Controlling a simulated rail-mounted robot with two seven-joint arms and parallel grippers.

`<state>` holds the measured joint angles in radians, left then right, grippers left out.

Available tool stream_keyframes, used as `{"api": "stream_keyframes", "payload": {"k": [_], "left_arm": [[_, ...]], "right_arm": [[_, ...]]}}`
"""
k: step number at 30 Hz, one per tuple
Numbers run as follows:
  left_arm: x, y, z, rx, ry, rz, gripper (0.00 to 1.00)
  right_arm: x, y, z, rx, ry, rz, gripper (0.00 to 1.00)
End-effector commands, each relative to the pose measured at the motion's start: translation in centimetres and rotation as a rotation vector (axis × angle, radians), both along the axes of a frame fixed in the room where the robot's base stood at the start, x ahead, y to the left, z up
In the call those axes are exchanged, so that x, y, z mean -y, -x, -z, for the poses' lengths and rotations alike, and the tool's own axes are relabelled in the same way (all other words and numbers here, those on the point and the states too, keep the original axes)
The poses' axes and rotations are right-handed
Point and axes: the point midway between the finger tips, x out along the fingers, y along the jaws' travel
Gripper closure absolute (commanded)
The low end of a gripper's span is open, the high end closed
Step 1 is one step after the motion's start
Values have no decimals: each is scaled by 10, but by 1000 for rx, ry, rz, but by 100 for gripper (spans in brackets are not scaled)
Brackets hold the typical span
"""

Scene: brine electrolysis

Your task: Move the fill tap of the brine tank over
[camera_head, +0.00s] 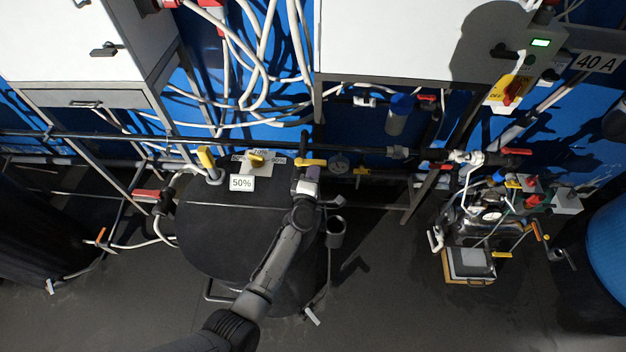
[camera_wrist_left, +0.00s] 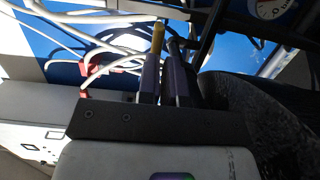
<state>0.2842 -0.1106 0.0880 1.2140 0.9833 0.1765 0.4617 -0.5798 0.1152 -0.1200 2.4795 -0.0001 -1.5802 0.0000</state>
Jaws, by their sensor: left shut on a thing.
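The brine tank (camera_head: 235,235) is a large dark drum in the middle of the head view. A yellow tap handle (camera_head: 311,162) shows above its back right edge and lies roughly crosswise in the picture. My left gripper (camera_head: 306,176) reaches up over the tank from below and is shut on this handle. In the left wrist view, the yellow handle (camera_wrist_left: 157,38) stands out past the tips of the two purple-sided fingers (camera_wrist_left: 166,68). The fingers hide the gripped part. My right gripper is in neither view.
A second yellow handle (camera_head: 257,159) sits at a percent scale above a 50% sign (camera_head: 241,184). Another yellow tap (camera_head: 206,158) stands left of it. Dark pipes (camera_head: 390,152) run behind the tank. A pump unit (camera_head: 470,260) stands right, with open floor (camera_head: 375,290) between.

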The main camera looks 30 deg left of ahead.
Motion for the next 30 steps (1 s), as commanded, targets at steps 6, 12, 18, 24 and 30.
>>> {"api": "stream_keyframes", "payload": {"k": [6, 12, 18, 24, 30], "left_arm": [[9, 13, -2, -2, 1, 8, 100], [27, 50, 2, -10, 2, 13, 100], [41, 88, 2, -9, 2, 11, 100], [52, 117, 3, -9, 1, 11, 100], [59, 132, 3, -7, 1, 10, 100]], "right_arm": [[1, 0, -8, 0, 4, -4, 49], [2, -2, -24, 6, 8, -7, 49], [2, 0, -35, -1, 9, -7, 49], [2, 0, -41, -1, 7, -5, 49], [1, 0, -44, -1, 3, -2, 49]]}}
